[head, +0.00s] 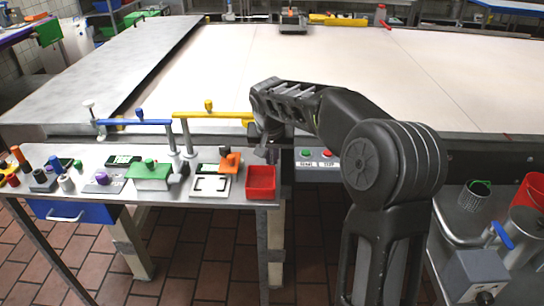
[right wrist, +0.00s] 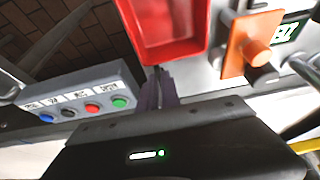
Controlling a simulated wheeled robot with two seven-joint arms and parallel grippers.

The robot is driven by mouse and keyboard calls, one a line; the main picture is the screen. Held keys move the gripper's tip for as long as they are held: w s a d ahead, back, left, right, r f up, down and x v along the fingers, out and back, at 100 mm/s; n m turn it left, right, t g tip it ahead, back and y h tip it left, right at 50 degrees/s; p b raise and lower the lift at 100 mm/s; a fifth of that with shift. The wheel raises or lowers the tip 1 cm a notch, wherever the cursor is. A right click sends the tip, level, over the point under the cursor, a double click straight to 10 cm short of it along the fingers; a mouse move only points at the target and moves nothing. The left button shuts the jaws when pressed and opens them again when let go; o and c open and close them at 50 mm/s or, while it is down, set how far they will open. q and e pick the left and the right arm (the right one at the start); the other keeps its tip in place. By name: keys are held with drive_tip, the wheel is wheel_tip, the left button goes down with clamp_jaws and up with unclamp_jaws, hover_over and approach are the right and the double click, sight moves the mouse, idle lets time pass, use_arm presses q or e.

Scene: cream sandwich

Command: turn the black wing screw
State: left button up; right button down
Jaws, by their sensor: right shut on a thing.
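My right gripper (head: 267,153) is at the front edge of the large table, just above and behind the red tray. In the right wrist view the dark fingers of my right gripper (right wrist: 159,88) are close together below the red tray, shut on a small dark part. It sits where the black wing screw would be, but the fingers hide nearly all of it and I cannot make out its wings. My left gripper is not in view.
The red tray (head: 261,183) stands close by; the orange-handled device (head: 229,161) is to its left. A button box (head: 317,158) is right of the gripper. The yellow rail (head: 215,115) runs nearby. The large pale tabletop (head: 300,60) is mostly clear.

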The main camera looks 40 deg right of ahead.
drive_tip(key=c, duration=1.6)
unclamp_jaws()
drive_tip(key=shift+o, duration=0.2)
drive_tip(key=shift+r, duration=0.15)
drive_tip(key=v, duration=0.7)
drive_tip(key=shift+r, duration=0.25)
drive_tip(key=shift+s+a, duration=0.1)
